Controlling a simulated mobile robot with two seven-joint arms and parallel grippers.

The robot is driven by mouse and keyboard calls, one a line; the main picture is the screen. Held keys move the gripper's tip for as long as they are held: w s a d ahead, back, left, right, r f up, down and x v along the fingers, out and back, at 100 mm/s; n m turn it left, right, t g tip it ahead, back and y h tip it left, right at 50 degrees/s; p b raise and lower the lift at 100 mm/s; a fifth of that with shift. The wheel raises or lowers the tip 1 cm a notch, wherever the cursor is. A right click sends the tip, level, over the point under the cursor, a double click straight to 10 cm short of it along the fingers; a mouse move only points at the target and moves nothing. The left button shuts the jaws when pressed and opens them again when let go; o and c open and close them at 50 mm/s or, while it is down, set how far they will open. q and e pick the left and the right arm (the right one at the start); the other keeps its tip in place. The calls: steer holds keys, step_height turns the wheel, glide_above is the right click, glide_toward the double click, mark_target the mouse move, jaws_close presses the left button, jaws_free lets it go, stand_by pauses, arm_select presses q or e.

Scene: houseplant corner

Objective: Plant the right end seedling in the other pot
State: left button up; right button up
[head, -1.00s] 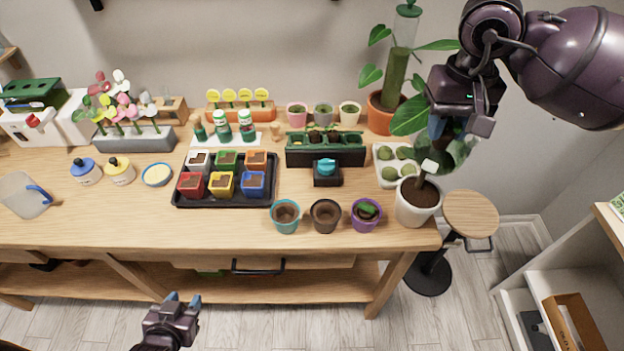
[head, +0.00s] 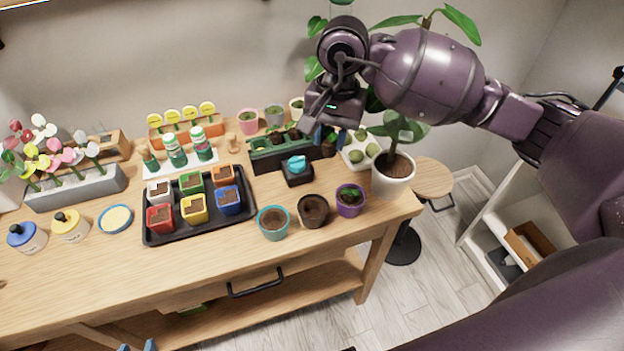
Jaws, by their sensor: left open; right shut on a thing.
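The dark green seedling planter (head: 262,160) stands at the back middle of the bench, with small seedlings in dark soil. My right gripper (head: 324,137) is shut at the planter's right end, on the right end seedling, which the fingers and wrist mostly hide. I cannot tell whether the seedling is clear of its cell. At the front edge stand a teal pot (head: 273,223) and a brown pot (head: 313,211), both showing only soil, and a purple pot (head: 350,201) with a green plant.
A black holder with a teal top (head: 297,170) stands before the planter. A black tray of coloured pots (head: 160,236) is to the left. A white pot with a tall plant (head: 393,177) and a white tray of green balls (head: 359,152) stand close on the right.

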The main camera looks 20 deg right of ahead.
steer(key=a+f+m, duration=0.1)
steer(key=f+m, duration=0.2)
steer(key=f+m+t+y+b, duration=0.1)
steer(key=f+m, duration=0.2)
steer(key=a+f+m+b, duration=0.1)
steer(key=f+m, duration=0.2)
steer(key=f, duration=0.1)
steer(key=shift+a+m, duration=0.3)
steer(key=b, duration=0.4)
glide_above(315, 199)
steer(key=s, duration=0.2)
steer(key=shift+m+t, duration=0.3)
steer(key=shift+s+x, duration=0.15)
steer(key=shift+x, duration=0.9)
steer(key=shift+s+x, duration=0.2)
steer(key=shift+x, duration=0.8)
steer(key=shift+s+x, duration=0.15)
steer(key=shift+x, duration=0.9)
arm_select(q)
step_height(315, 199, down, 5)
steer(key=shift+w+d+r+p, duration=0.1)
steer(key=shift+w+p, duration=0.05)
steer(key=shift+p, duration=0.2)
arm_select(e)
steer(key=shift+d+r, duration=0.15)
steer(key=shift+r, duration=0.05)
arm_select(q)
steer(key=shift+w, duration=0.1)
arm_select(e)
steer(key=shift+s, duration=0.15)
